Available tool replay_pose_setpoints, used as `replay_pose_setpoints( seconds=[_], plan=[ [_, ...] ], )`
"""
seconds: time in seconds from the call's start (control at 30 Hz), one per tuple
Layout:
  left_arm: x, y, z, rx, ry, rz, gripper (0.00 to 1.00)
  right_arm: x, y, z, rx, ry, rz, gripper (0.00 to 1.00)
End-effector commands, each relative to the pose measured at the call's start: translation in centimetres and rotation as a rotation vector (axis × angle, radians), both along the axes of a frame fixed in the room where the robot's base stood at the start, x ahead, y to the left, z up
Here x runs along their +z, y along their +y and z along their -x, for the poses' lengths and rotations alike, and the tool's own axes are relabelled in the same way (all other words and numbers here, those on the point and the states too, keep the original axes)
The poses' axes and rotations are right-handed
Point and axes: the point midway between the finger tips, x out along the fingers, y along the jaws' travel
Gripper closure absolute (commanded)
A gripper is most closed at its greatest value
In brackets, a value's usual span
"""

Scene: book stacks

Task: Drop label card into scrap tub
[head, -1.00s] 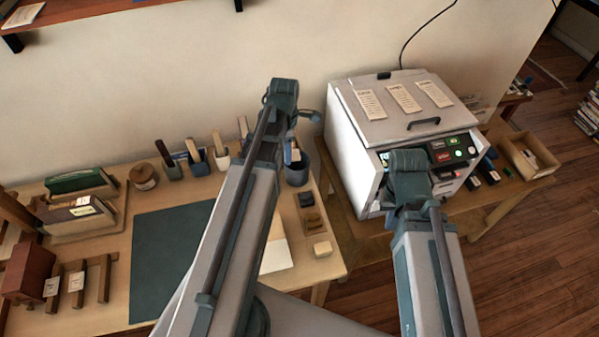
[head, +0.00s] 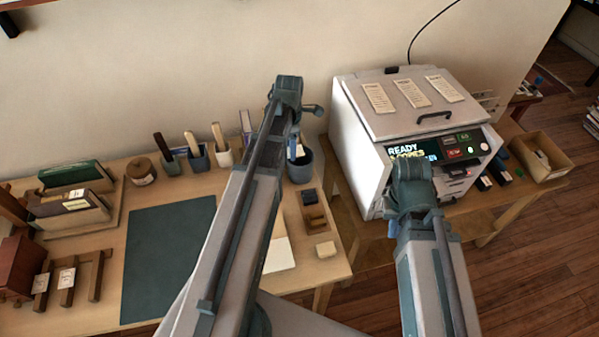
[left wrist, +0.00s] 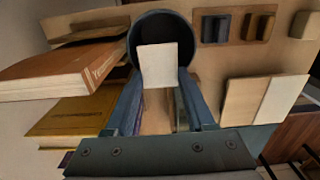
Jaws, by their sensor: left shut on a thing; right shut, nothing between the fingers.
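The label card (left wrist: 158,66) is a small pale rectangle. My left gripper (left wrist: 158,88) is shut on it and holds it over the mouth of the scrap tub (left wrist: 134,42). The tub is a round dark blue container with a dark inside. In the head view the tub (head: 300,172) stands at the back right of the desk, and the card (head: 299,150) shows small at its top, below my left gripper (head: 294,140). My right gripper (head: 394,226) is shut and empty in front of the white machine; its fingers are mostly hidden by its wrist.
Cups with tools (head: 198,160) and a round jar (head: 141,171) stand left of the tub. A small wooden tray (head: 315,216) and a pale block (head: 325,249) lie in front. The white machine (head: 358,150) is at the right. The dark green mat (head: 165,255) is bare.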

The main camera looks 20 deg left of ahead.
Motion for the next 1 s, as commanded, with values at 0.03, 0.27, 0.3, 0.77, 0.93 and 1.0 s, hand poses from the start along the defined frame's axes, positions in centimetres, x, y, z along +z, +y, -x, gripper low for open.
replay_pose_setpoints(
  seconds=[0.03,0.27,0.3,0.77,0.93,1.0],
  plan=[
    [-0.91,-0.01,-0.01,0.000,0.000,0.000,0.96,-0.91,0.00,0.00,0.000,0.000,0.000,1.00],
    [-1.12,0.00,0.00,0.000,0.000,0.000,0.96,-1.13,0.00,0.00,0.000,0.000,0.000,1.00],
    [-1.09,0.00,0.00,0.000,0.000,0.000,0.96,-1.09,0.00,0.00,0.000,0.000,0.000,1.00],
    [-1.08,0.00,0.00,0.000,0.000,0.000,0.11,-1.08,0.00,0.00,0.000,0.000,0.000,1.00],
    [-0.97,0.00,0.00,0.000,0.000,0.000,0.11,-0.98,0.00,0.00,0.000,0.000,0.000,1.00],
    [-0.75,0.00,0.00,0.000,0.000,0.000,0.11,-0.75,0.00,0.00,0.000,0.000,0.000,1.00]
  ],
)
